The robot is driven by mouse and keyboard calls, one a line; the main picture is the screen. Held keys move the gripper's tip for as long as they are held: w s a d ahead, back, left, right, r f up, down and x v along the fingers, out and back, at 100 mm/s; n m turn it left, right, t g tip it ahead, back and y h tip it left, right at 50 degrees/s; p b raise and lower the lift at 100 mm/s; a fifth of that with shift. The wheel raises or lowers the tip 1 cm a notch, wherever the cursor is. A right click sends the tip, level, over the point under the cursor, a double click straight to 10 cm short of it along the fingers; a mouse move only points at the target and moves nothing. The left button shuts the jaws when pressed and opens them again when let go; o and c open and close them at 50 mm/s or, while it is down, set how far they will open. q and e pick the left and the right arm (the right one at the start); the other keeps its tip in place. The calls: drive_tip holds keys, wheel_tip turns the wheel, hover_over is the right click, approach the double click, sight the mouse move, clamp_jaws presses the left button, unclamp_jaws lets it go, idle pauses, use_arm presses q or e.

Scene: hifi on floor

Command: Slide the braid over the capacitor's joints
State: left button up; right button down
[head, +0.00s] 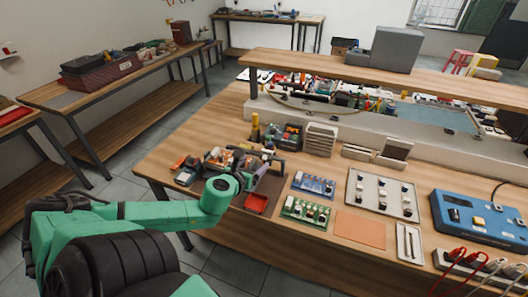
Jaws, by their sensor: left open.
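My left arm is green and reaches in from the left. Its gripper (262,172) is over the left end of the workbench (335,250), close to a cluster of small parts (228,158), and is open; its fingers are hard to separate from the clutter. A green circuit board (305,210) and a blue circuit board (313,185) with small components lie to the right of it. I cannot single out the capacitor, its joints or the braid at this size. My right gripper is not in view.
Further right are an orange mat (360,229), a pale tray of components (383,213), a narrow white tray (400,243) and a blue instrument (470,238). A raised shelf (300,61) spans the back.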

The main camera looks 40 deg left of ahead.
use_arm(q)
drive_tip(key=b, duration=0.3)
approach(266, 151)
drive_tip(key=x, duration=0.3)
drive_tip(key=shift+w+f, duration=0.1)
drive_tip(key=shift+f, duration=0.1)
drive_tip(key=x, duration=0.5)
drive_tip(key=shift+r, duration=0.1)
drive_tip(key=shift+w+a, duration=0.1)
drive_tip(key=shift+w, duration=0.25)
drive_tip(key=shift+s, duration=0.1)
clamp_jaws()
